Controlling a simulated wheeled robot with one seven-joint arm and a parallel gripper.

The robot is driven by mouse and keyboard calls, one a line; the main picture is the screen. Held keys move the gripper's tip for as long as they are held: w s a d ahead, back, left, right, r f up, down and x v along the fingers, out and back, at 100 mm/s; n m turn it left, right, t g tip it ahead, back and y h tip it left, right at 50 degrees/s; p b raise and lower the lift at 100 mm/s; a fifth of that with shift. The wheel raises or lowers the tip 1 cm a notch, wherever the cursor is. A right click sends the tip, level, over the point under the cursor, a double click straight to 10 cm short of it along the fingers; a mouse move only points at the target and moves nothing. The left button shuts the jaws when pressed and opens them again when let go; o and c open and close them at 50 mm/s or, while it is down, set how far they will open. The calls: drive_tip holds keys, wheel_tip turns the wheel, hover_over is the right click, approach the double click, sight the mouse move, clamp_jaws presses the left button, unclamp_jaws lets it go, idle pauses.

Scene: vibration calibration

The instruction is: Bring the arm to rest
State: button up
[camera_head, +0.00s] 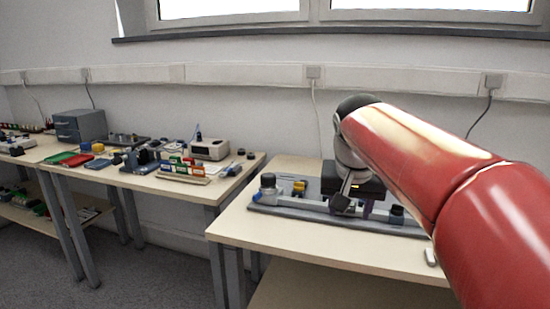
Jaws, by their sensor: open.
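My red arm reaches in from the right edge, over the right-hand table (290,241). My gripper (345,197) is at the arm's far end, low over a grey base plate with equipment (300,212) on that table. The gripper is small and dark here, and it points down. Its jaws are open. My arm hides part of the equipment behind it. I cannot tell whether the gripper touches anything. A dark cylinder-topped block (267,188) stands at the left end of the plate.
A second table (215,190) to the left carries several coloured boxes, a white instrument (210,148) and a grey drawer unit (80,126). A gap separates the tables. A small white object (430,257) lies near the right table's front. The wall and window sill stand behind.

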drive_tip(key=s+f+n, duration=0.1)
drive_tip(key=s+f, duration=0.6)
drive_tip(key=s, duration=0.3)
drive_tip(key=s+f+n+t+y, duration=0.1)
drive_tip(key=s+f+n, duration=0.1)
drive_tip(key=s+f, duration=0.5)
drive_tip(key=s, duration=0.4)
drive_tip(key=shift+d+f, duration=0.35)
drive_tip(key=shift+d, duration=0.05)
drive_tip(key=shift+s, duration=0.1)
idle(1.1)
